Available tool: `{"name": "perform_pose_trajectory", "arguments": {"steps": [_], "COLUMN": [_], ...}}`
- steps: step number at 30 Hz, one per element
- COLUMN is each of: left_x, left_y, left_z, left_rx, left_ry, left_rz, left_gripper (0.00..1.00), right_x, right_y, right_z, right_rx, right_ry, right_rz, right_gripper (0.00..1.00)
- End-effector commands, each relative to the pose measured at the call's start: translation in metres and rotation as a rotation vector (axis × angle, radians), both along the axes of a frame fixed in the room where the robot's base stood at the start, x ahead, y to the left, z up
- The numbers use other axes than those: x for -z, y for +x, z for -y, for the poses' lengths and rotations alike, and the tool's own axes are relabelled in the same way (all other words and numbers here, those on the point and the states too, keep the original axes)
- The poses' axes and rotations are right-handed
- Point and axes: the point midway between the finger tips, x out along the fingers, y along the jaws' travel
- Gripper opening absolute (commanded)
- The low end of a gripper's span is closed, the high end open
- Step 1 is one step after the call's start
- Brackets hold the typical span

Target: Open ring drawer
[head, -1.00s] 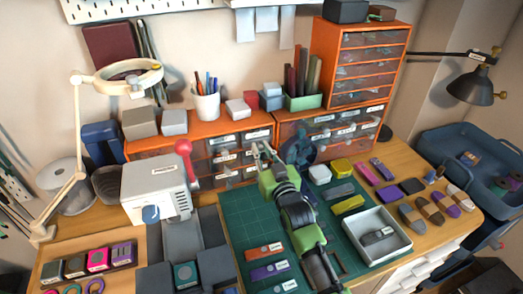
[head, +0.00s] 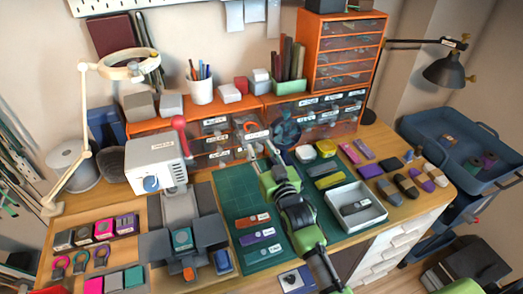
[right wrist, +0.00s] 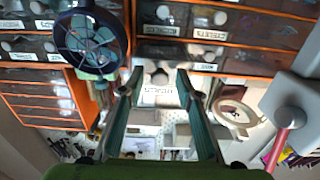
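The low orange drawer cabinet (head: 150,126) stands against the wall, with clear-fronted, labelled drawers. One labelled drawer (head: 256,135) near its right end stands forward of its neighbours, and something orange shows behind its front. My right gripper (head: 263,153) is just in front of and below that drawer. In the right wrist view my right gripper (right wrist: 160,75) has its two fingers apart, with a pale drawer front and its label (right wrist: 157,91) seen between them. I cannot tell whether the fingers touch the drawer. My left gripper is out of view.
A dark blue round fan-like object (head: 286,132) stands close right of the gripper. A white box with a red-knobbed lever (head: 155,160) stands to the left.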

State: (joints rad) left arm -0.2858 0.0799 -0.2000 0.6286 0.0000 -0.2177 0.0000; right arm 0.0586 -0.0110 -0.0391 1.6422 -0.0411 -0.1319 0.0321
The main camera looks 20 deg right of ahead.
Motion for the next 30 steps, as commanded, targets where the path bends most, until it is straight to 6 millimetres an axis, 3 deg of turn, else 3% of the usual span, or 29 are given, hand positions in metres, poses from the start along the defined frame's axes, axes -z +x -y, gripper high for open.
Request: {"name": "perform_pose_trajectory", "arguments": {"steps": [5, 10, 22, 30], "left_x": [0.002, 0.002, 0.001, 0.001], "left_y": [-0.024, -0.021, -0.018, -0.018], "left_z": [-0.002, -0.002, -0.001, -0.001], "left_rx": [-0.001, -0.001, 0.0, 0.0], "left_ry": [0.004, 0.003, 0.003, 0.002], "left_rz": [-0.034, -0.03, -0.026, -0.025], "left_gripper": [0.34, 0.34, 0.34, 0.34], "right_x": [-0.001, 0.001, 0.001, 0.0], "right_y": [0.0, -0.013, -0.091, -0.118], "right_z": [0.0, 0.001, 0.003, 0.004], "right_rx": [0.0, 0.0, 0.0, 0.0], "right_ry": [0.0, 0.0, 0.0, 0.0], "right_rz": [0.001, 0.0, -0.003, -0.001], "right_gripper": [0.32, 0.32, 0.32, 0.32]}}
